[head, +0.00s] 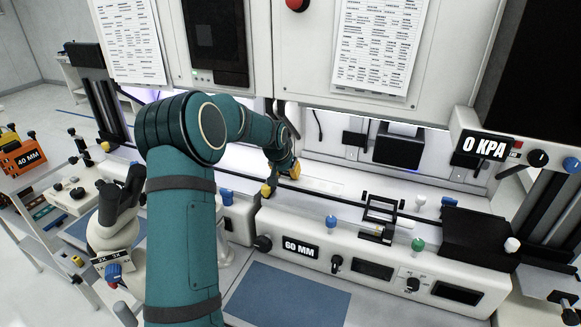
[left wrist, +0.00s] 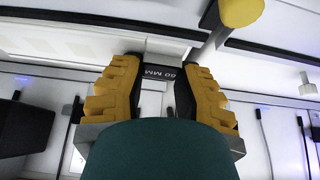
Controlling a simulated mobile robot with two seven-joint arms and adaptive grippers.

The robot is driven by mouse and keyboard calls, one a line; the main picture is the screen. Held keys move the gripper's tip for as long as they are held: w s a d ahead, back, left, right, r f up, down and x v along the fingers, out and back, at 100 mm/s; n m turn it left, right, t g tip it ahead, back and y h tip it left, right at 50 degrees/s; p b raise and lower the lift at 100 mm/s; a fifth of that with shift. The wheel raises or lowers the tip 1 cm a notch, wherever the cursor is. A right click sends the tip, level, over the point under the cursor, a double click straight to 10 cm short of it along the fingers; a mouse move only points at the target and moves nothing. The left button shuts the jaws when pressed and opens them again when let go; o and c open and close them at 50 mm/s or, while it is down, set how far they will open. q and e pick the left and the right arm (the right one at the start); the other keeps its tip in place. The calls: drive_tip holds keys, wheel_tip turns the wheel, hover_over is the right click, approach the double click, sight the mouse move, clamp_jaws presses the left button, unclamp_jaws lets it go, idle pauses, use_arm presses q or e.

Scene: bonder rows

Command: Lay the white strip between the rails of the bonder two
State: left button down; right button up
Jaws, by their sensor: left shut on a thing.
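My left gripper (head: 281,184) reaches down over the left part of the bonder marked 60 MM (head: 285,232). In the left wrist view its yellow fingers (left wrist: 162,72) stand on either side of a narrow gap, with the 60 MM label behind. The white strip (head: 322,186), pale with faint squares, extends right from the fingertips along the bonder's top. It also shows at upper left in the left wrist view (left wrist: 82,46). The gripper is shut on its near end, which the fingers partly hide. I cannot tell whether the strip touches the bed. My right gripper is out of view.
A black frame (head: 382,208) stands across the bonder right of the strip. Blue (head: 331,221) and green (head: 418,244) knobs stick up along the front. A microscope (head: 112,218) stands at left. A blue mat (head: 287,294) lies clear in front.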

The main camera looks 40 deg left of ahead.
sight(288, 193)
use_arm(q)
drive_tip(key=shift+s+d+r, duration=0.1)
drive_tip(key=shift+s+r, duration=0.1)
drive_tip(key=shift+s, duration=0.15)
drive_tip(key=shift+f, duration=0.15)
drive_tip(key=shift+f+b, duration=0.35)
drive_tip(key=shift+b, duration=0.1)
wheel_tip(288, 193, down, 2)
drive_tip(key=shift+f+b, duration=0.1)
drive_tip(key=shift+b, duration=0.7)
drive_tip(key=shift+f+b, duration=0.7)
drive_tip(key=shift+f, duration=0.2)
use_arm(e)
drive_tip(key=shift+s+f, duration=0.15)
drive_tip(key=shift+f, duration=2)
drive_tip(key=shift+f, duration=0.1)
use_arm(q)
drive_tip(key=shift+f+b, duration=0.8)
drive_tip(key=shift+f, duration=0.1)
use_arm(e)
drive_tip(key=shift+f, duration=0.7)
use_arm(q)
drive_tip(key=shift+f, duration=0.15)
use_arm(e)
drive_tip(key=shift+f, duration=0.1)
